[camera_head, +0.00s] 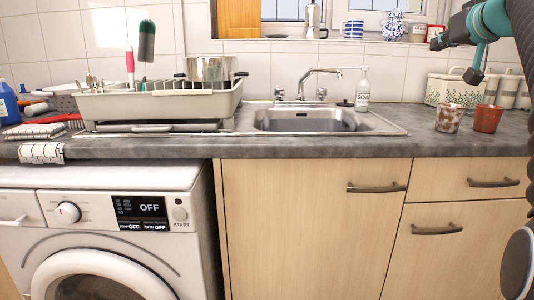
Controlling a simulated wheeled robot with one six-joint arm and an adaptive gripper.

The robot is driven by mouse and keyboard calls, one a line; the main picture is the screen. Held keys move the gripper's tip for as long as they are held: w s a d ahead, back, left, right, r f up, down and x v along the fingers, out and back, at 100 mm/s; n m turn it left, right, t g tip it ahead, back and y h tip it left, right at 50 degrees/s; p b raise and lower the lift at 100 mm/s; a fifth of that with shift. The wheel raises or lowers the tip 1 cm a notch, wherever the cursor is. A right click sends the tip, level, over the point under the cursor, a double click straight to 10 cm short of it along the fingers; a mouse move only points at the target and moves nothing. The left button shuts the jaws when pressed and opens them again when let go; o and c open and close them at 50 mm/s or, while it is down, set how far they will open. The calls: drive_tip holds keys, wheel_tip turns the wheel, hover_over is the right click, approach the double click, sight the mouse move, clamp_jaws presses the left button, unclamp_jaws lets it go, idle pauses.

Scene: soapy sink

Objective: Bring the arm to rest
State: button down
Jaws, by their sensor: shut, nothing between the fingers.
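My gripper (437,41) is at the upper right, raised in front of the wall and window sill. It points left, is shut and holds nothing. My dark arm with teal joints comes in from the right edge. The gripper is apart from the counter and from everything on it.
Below the arm, a speckled cup (448,120) and a red-brown cup (487,119) stand on the counter (300,147), before a white basket (445,90). A soap bottle (362,92) stands behind the sink (385,128). A dish rack (160,108) is at left.

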drive_tip(key=s+a+f+m+g, duration=0.1)
drive_tip(key=s+f+m+g, duration=0.15)
drive_tip(key=f, duration=0.85)
drive_tip(key=s+a+f+m+g, duration=0.1)
drive_tip(key=s+f+g, duration=0.15)
drive_tip(key=f, duration=0.95)
drive_tip(key=s+a+f+n+g, duration=0.2)
drive_tip(key=s+a+f, duration=0.8)
drive_tip(key=s, duration=0.3)
drive_tip(key=s+a+f+n+g, duration=0.2)
drive_tip(key=s+a+f, duration=0.7)
drive_tip(key=s+f, duration=0.3)
drive_tip(key=shift+s+a+f+g, duration=0.3)
drive_tip(key=shift+s+a+f, duration=0.1)
drive_tip(key=shift+s, duration=0.05)
